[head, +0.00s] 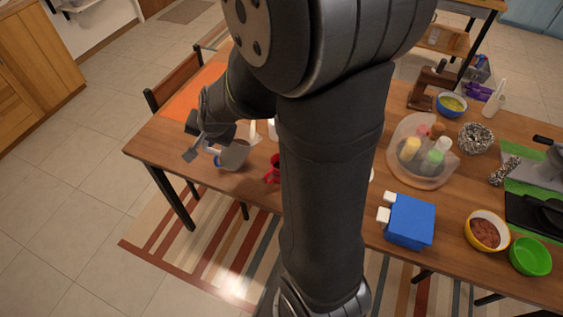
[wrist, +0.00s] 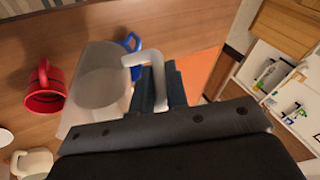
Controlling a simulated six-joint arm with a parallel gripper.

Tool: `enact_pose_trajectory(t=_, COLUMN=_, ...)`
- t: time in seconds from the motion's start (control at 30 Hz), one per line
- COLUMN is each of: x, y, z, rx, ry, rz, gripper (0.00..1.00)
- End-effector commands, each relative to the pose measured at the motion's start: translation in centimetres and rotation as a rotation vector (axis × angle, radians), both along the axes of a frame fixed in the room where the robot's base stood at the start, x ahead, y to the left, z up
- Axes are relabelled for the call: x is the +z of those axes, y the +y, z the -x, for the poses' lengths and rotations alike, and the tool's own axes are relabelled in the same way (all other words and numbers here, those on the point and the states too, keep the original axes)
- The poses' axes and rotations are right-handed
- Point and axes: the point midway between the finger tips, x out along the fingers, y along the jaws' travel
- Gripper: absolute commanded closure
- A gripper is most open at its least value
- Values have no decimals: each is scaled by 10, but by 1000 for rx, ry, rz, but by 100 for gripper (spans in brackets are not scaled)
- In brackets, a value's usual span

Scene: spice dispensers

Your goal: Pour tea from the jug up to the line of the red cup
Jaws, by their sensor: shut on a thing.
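My gripper (head: 231,132) is shut on the white handle of the translucent jug (head: 234,156), over the left part of the table. In the wrist view my gripper (wrist: 162,88) closes around the handle, and the jug (wrist: 98,88) hangs left of the fingers. How much tea is in the jug, and whether its base touches the table, I cannot tell. The red cup (head: 272,171) stands just right of the jug and is partly hidden by my arm. In the wrist view the red cup (wrist: 45,92) is left of the jug, apart from it.
A blue cup (wrist: 130,43) is partly behind the jug. A cream-coloured mug (wrist: 33,162) is near the lower left of the wrist view. A blue box (head: 409,221), a clear container of bottles (head: 421,171) and several bowls occupy the right of the table. My arm hides the middle.

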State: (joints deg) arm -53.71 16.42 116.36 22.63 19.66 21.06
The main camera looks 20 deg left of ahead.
Motion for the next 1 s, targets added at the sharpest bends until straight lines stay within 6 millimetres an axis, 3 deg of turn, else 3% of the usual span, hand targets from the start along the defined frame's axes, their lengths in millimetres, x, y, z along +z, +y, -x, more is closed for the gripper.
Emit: enact_pose_trajectory(t=1.0, x=-22, y=26, z=14, rx=7, ry=-128, rz=231, gripper=100)
